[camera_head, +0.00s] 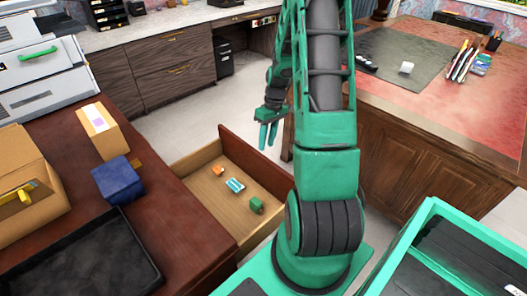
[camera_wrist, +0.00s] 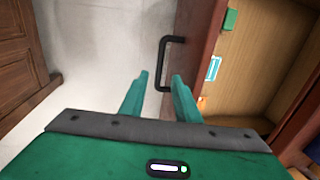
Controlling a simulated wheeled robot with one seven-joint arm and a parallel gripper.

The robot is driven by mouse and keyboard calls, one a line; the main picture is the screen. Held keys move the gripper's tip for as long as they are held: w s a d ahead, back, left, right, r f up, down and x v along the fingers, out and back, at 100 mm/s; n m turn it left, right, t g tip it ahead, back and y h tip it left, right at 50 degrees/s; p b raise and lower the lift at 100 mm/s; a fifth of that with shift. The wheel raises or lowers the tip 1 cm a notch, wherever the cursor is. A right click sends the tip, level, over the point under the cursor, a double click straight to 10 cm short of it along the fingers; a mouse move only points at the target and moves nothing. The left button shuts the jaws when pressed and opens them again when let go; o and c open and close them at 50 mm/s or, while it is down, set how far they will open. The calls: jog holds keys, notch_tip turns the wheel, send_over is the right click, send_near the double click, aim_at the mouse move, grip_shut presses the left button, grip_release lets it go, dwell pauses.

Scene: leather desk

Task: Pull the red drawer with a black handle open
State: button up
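The red-brown drawer (camera_head: 213,190) stands pulled out from the desk in the head view, with its light wooden inside showing. Its front panel also shows in the wrist view (camera_wrist: 196,45), with the black handle (camera_wrist: 163,62) on its outer face. The handle is hidden in the head view. My gripper (camera_head: 268,136) is just outside the drawer front. In the wrist view its two green fingers (camera_wrist: 160,76) are apart, with the handle's near end showing between their tips. I cannot tell whether either finger touches the handle.
Several small items lie in the drawer, including a green block (camera_head: 257,206) and a blue-white item (camera_head: 235,185). The red-brown desk (camera_head: 190,250) carries a blue box (camera_head: 118,180) and a black tray (camera_head: 75,265). Pale floor (camera_head: 217,112) lies clear beyond the drawer.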

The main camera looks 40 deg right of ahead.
jog(key=r, duration=0.4)
jog(key=shift+d+r, duration=0.2)
jog(key=shift+d, duration=0.2)
